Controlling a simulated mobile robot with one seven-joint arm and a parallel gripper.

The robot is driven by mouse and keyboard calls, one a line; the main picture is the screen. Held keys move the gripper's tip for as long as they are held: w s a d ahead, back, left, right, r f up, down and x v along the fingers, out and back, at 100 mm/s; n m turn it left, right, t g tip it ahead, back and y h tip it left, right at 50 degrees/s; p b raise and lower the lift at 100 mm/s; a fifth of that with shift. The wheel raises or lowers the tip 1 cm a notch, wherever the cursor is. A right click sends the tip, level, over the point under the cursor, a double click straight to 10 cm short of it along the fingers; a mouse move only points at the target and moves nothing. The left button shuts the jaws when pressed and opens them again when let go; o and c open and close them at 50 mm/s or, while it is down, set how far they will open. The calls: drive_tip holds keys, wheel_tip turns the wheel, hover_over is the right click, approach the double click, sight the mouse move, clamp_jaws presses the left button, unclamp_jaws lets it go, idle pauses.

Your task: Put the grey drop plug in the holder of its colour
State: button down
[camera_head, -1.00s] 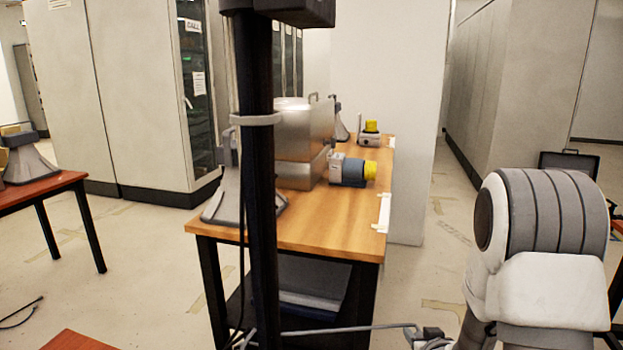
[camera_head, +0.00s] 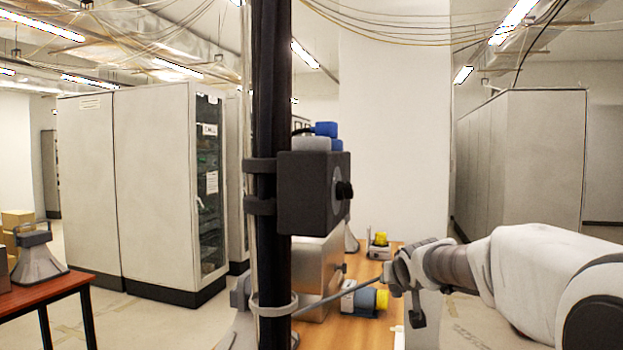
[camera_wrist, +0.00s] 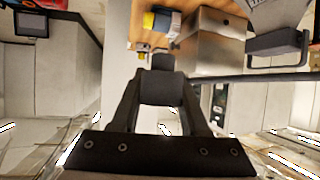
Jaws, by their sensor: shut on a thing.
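My gripper (camera_head: 395,272) reaches in from the right in the head view, above the table. In the wrist view its fingers (camera_wrist: 160,88) are closed around a dark grey block, which I take to be the grey drop plug (camera_wrist: 160,64). A thin grey cord (camera_head: 345,292) runs from the gripper leftward to the black pole. On that pole a dark box (camera_head: 308,205) carries a blue piece (camera_head: 326,130) and a grey piece (camera_head: 311,144) on top, apparently coloured holders. The gripper is apart from them, to the right and lower. The plug's tip is unclear.
A wooden table (camera_head: 350,328) bears a metal box (camera_head: 318,265), a blue and yellow device (camera_head: 368,300) and a smaller yellow-topped one (camera_head: 380,243). A black pole (camera_head: 270,90) blocks part of the view.

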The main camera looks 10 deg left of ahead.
drive_tip(key=s+a+r+m+h+p, duration=0.1)
drive_tip(key=s+a+r+p, duration=0.15)
drive_tip(key=r, duration=0.95)
drive_tip(key=s+a+r+p, duration=0.1)
drive_tip(key=s+r+p, duration=0.3)
drive_tip(key=r, duration=0.8)
drive_tip(key=s+r+m+h+p, duration=0.1)
drive_tip(key=s+r+p, duration=0.1)
drive_tip(key=s+r, duration=0.55)
drive_tip(key=s+r+m+h+p, duration=0.1)
drive_tip(key=s+r+p, duration=0.25)
drive_tip(key=r, duration=0.75)
drive_tip(key=a+f, duration=0.2)
drive_tip(key=a, duration=0.1)
drive_tip(key=a+f, duration=0.2)
drive_tip(key=a, duration=0.2)
drive_tip(key=a+f, duration=0.3)
drive_tip(key=a, duration=0.1)
drive_tip(key=shift+a+f, duration=0.1)
drive_tip(key=shift+f, duration=0.15)
drive_tip(key=shift+s+f, duration=0.1)
drive_tip(key=shift+f, duration=1.75)
drive_tip(key=shift+f+b, duration=0.4)
drive_tip(key=shift+b, duration=0.05)
